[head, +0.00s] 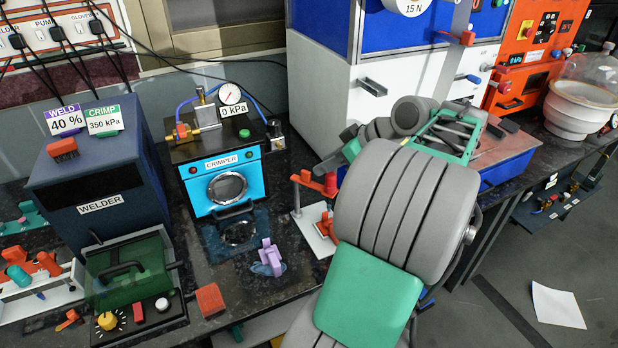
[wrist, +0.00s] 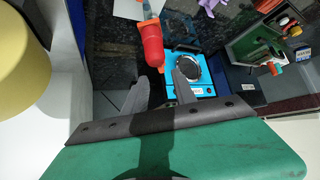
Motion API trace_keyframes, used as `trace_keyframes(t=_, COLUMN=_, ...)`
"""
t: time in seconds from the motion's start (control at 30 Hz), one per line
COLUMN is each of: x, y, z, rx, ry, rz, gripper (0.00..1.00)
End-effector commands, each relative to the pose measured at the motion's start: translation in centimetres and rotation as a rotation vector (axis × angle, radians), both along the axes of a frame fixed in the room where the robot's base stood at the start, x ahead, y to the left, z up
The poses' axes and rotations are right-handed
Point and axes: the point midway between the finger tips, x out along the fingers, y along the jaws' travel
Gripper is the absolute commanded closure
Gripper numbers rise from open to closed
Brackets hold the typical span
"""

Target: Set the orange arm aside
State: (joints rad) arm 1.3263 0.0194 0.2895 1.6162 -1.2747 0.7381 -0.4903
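An orange-red arm (head: 312,181) sits on an upright post above a small white base in the head view, left of my forearm. Its right end is close to my arm. In the wrist view a red rounded piece with an orange end (wrist: 152,48) lies just beyond the fingertips; it looks like part of the same arm. My gripper (wrist: 160,82) has its two grey fingers apart, with the red piece's narrow tip in line with the gap. I see no contact. In the head view my own arm hides the fingers.
The blue crimper (head: 225,185) stands left of the post, and a lilac piece (head: 270,257) lies in front of it. The dark welder (head: 95,190) is farther left. A white and blue cabinet (head: 320,95) rises behind. Dark bench shows between crimper and post.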

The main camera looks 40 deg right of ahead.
Motion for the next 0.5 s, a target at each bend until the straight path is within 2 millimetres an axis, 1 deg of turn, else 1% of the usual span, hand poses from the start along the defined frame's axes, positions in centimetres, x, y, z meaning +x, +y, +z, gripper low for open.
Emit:
trace_keyframes(t=0.3, x=3.9, y=1.3, z=-4.0, rx=0.004, ry=0.002, rz=0.003, gripper=0.67)
trace_keyframes(t=0.4, x=4.7, y=1.5, z=-4.8, rx=0.003, ry=0.001, rz=0.001, gripper=0.67)
trace_keyframes(t=0.5, x=5.0, y=1.5, z=-5.2, rx=0.001, ry=0.003, rz=-0.001, gripper=0.67)
